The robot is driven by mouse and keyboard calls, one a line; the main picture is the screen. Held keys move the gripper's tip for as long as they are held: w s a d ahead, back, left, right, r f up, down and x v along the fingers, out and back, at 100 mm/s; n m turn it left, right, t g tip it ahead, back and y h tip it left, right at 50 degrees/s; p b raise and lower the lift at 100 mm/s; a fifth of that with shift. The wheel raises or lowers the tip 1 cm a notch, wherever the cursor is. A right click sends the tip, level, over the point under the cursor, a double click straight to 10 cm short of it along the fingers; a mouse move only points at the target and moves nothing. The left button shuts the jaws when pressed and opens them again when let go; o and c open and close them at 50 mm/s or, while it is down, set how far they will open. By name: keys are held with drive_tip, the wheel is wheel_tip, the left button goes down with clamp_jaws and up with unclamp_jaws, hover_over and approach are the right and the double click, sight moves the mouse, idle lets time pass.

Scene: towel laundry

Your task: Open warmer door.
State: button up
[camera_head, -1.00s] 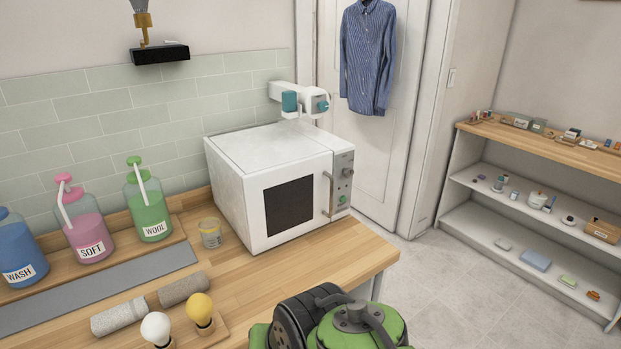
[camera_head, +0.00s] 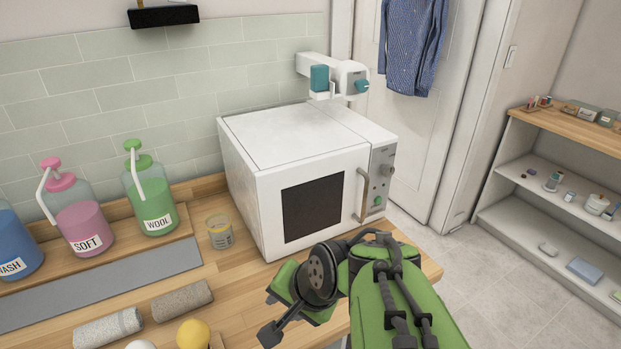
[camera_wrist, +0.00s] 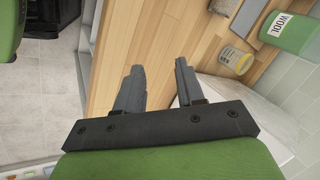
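The warmer (camera_head: 295,143) is a white box on the wooden counter. Its front door has a dark window (camera_head: 312,207) and a vertical grey handle (camera_head: 362,195) at its right edge. The door looks shut. A control strip with knobs (camera_head: 384,170) is right of the handle. My green arm is in front of and below the warmer in the head view. In the wrist view my gripper (camera_wrist: 158,66) has its two grey fingers apart with nothing between them, above the counter. The handle is not visible in the wrist view, and the fingers look clear of it.
A small jar (camera_head: 219,232) and pump bottles, including the green WOOL bottle (camera_head: 152,205), stand left of the warmer. Rolled towels (camera_head: 182,299) lie on the counter (camera_head: 262,281). A shelf (camera_head: 550,175) stands at the right, with open floor (camera_head: 478,262) before it.

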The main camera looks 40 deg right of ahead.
drive_tip(key=w+d+f+m+t+b, duration=0.1)
drive_tip(key=d+m, duration=0.2)
drive_tip(key=m, duration=0.1)
drive_tip(key=w+d+f+m+t+b, duration=0.1)
drive_tip(key=d+m+t+b, duration=0.1)
drive_tip(key=d+m, duration=0.1)
drive_tip(key=w+d+f+m+t+b, duration=0.1)
drive_tip(key=d+m+t+b, duration=0.1)
drive_tip(key=m, duration=0.3)
drive_tip(key=shift+w+d+f+m+y, duration=0.15)
drive_tip(key=shift+w+d, duration=0.05)
drive_tip(key=shift+d, duration=0.25)
drive_tip(key=shift+w+d+f+m+y, duration=0.15)
drive_tip(key=shift+d, duration=0.25)
drive_tip(key=s+d+r+m+t+h+b, duration=0.2)
drive_tip(key=s+d+r+m+t+h, duration=0.15)
drive_tip(key=d+m, duration=0.35)
drive_tip(key=s+d+r+m+t+h+b, duration=0.2)
drive_tip(key=s+d+m+t+h, duration=0.15)
drive_tip(key=d+m, duration=0.4)
drive_tip(key=p, duration=0.9)
approach(366, 197)
drive_tip(key=r, duration=0.1)
drive_tip(key=shift+g+h, duration=0.3)
drive_tip(key=x, duration=0.9)
drive_tip(key=shift+w+a+f, duration=0.1)
drive_tip(key=shift+a+f, duration=0.1)
drive_tip(key=shift+f, duration=0.1)
clamp_jaws()
